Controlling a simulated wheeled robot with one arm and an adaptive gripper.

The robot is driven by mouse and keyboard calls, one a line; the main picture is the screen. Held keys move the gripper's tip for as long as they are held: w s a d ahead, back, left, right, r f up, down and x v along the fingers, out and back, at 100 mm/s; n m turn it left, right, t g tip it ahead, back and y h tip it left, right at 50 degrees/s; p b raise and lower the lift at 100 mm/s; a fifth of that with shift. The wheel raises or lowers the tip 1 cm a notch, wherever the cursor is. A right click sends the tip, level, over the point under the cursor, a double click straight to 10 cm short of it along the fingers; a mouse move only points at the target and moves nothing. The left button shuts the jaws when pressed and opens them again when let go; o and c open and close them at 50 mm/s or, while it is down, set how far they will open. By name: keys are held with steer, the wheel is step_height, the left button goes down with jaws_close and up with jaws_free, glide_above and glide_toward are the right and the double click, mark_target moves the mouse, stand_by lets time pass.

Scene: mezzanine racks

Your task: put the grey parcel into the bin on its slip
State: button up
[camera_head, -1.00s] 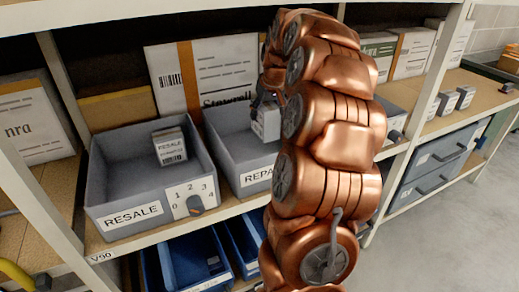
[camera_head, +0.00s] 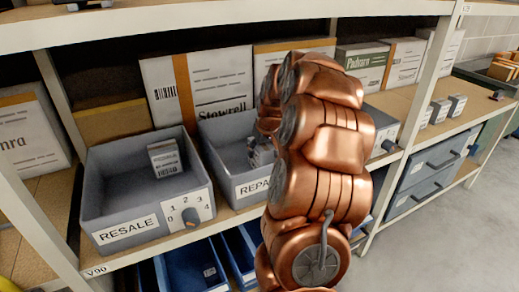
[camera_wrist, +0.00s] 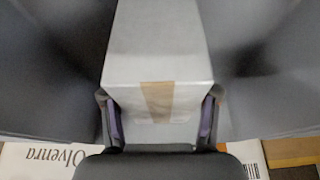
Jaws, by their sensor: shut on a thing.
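My gripper (camera_head: 262,152) is down within the outline of the grey REPAIR bin (camera_head: 254,189), largely hidden behind my arm in the head view. In the wrist view my gripper (camera_wrist: 160,122) is shut on the grey parcel (camera_wrist: 157,45), one finger on each side. The parcel has a strip of brown tape; no slip text shows on it. Grey surfaces lie on both sides of it. I cannot tell whether the parcel touches the bin floor. The grey RESALE bin (camera_head: 125,232) stands to the left.
Another small grey parcel (camera_head: 165,160) is in the RESALE bin, which has a numbered dial (camera_head: 188,213) on its front. Large white boxes (camera_head: 200,85) stand behind the bins. Blue bins (camera_head: 190,270) are below. Small boxes (camera_head: 440,108) stand on the right shelf.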

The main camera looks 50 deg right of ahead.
steer(key=o, duration=1.4)
steer(key=shift+r, duration=0.4)
steer(key=b+v, duration=0.1)
steer(key=v, duration=1)
steer(key=shift+s+a+r, duration=0.1)
steer(key=shift+s+r, duration=0.05)
steer(key=shift+s, duration=0.05)
